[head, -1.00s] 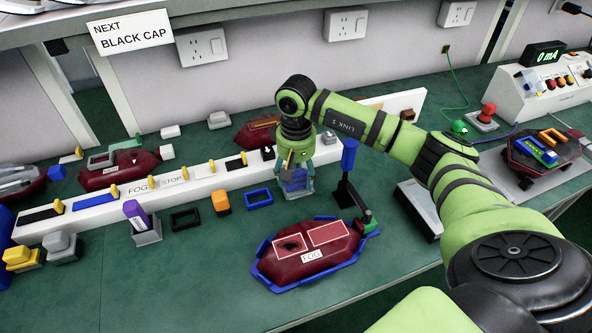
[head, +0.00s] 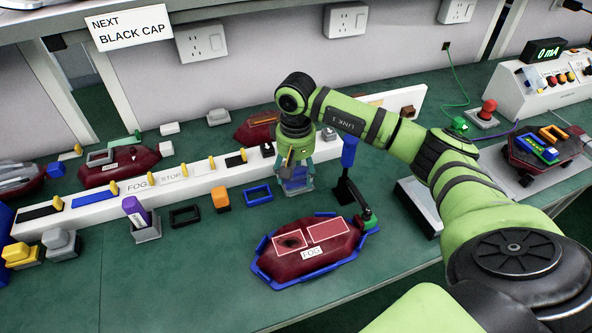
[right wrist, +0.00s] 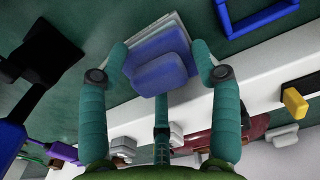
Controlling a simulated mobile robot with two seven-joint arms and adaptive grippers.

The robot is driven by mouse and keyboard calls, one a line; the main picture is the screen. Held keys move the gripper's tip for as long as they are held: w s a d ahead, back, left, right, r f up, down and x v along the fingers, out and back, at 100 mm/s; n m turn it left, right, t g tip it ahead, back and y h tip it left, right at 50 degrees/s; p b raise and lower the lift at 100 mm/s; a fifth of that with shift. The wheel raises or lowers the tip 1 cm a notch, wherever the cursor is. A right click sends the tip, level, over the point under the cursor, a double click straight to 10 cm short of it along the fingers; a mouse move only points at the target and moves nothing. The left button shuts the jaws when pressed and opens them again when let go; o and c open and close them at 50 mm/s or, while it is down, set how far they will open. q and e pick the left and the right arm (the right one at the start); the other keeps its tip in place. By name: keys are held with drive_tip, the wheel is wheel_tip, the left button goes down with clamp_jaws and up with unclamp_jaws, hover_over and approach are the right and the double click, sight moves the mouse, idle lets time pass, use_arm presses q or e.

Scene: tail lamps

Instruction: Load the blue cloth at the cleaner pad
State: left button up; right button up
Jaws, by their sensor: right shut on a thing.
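The blue cloth (right wrist: 160,62) shows in the right wrist view as a blue block with a smaller rounded blue top. It is between the fingers of my right gripper (right wrist: 165,68), which is shut on it. A pale grey, layered base (right wrist: 174,22) shows just under or behind the block; whether they touch I cannot tell. In the head view my right gripper (head: 296,181) is low over the green bench with the blue cloth (head: 296,173) between its fingers. I cannot tell for sure which thing is the cleaner pad. My left gripper is not in view.
A red lamp (head: 318,236) labelled FOG, with a dark smudge, sits in a blue cradle (head: 290,281). A dark stand with a blue top (head: 349,151) is beside my right gripper. A purple block (head: 135,210) on a grey base and an orange block (head: 221,199) stand left. A white rail (head: 205,186) runs behind.

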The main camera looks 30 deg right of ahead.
sight(296, 170)
drive_tip(key=shift+f+b, duration=0.3)
drive_tip(key=shift+f, duration=0.05)
drive_tip(key=shift+f, duration=0.1)
idle(1.6)
drive_tip(key=shift+r+p, duration=1.85)
drive_tip(key=shift+r, duration=1.75)
